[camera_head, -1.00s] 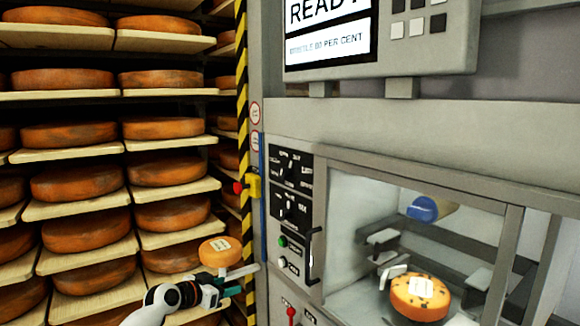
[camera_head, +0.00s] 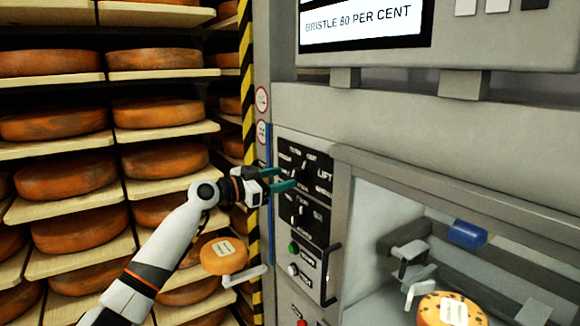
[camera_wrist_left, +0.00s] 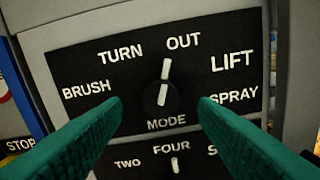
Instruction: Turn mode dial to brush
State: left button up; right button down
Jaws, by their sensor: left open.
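The mode dial (camera_wrist_left: 152,106) is a black knob with a white pointer line on a black panel. In the left wrist view its pointer points up and slightly right, closest to OUT; BRUSH is at the left, TURN upper left, LIFT and SPRAY at the right. In the head view the dial panel (camera_head: 318,160) is on the machine front, the knob partly hidden by my gripper. My left gripper (camera_head: 284,179) is open, its green fingers in front of the panel. In the left wrist view the fingers (camera_wrist_left: 160,110) lie either side of the knob, apart from it. My right gripper is not in view.
A second dial (camera_wrist_left: 174,164) sits just below. Under it are a green button (camera_head: 293,248), a white button (camera_head: 293,270) and a vertical handle (camera_head: 328,275). A labelled cheese (camera_head: 224,255) rests on a bracket at the left. The screen (camera_head: 362,22) reads "BRISTLE 80 PER CENT".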

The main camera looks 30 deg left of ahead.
aim_at(293, 175)
pick_arm(q)
jog(key=p+x, duration=0.1)
jog(key=x, duration=0.1)
jog(key=shift+w+r, duration=0.15)
jog(key=shift+w, duration=0.1)
jog(key=shift+w+d, duration=0.35)
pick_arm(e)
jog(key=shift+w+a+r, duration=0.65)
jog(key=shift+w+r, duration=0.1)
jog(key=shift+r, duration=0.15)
pick_arm(q)
jog(key=c, duration=1)
jog(key=shift+o, duration=0.2)
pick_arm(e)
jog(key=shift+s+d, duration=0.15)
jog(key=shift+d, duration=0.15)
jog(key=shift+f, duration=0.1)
